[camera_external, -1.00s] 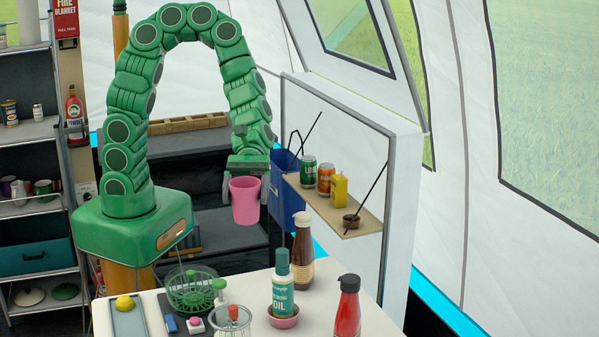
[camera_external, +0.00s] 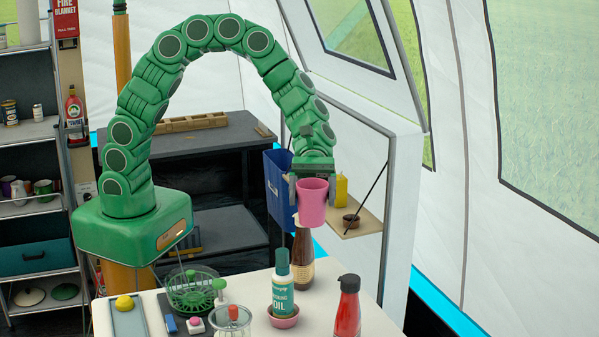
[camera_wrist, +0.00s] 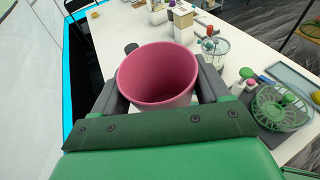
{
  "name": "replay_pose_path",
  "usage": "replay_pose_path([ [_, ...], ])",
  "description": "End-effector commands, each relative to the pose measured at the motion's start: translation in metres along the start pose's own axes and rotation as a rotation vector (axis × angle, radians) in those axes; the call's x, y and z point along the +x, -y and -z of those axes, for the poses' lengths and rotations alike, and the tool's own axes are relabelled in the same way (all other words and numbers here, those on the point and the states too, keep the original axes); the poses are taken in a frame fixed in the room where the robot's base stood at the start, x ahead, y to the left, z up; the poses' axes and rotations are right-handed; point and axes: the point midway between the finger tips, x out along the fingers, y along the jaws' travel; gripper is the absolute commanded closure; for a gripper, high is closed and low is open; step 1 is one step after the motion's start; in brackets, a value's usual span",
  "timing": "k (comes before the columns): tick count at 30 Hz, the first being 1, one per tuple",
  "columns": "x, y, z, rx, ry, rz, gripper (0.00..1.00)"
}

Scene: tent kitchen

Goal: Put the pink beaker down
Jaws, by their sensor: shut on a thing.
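The pink beaker (camera_external: 312,203) is held upright in the air by my gripper (camera_external: 311,184), whose fingers are shut on its two sides. In the external view it overlaps the shelf on the white panel and the top of a brown sauce bottle. In the wrist view the beaker (camera_wrist: 158,75) looks empty, with my fingers (camera_wrist: 158,90) on its left and right. A white table (camera_external: 250,285) lies below and in front of it. The height of the beaker above the table cannot be told exactly.
The shelf (camera_external: 362,222) holds a yellow bottle (camera_external: 341,190). A blue bin (camera_external: 281,190) is beside it.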

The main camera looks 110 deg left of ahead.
Motion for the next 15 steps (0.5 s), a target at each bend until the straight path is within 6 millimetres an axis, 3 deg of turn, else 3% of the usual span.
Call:
replay_pose_path([
  [6,0.013,-0.038,-0.003,0.018,-0.006,0.037,0.54],
  [15,0.029,-0.062,-0.007,0.027,-0.014,0.084,0.54],
])
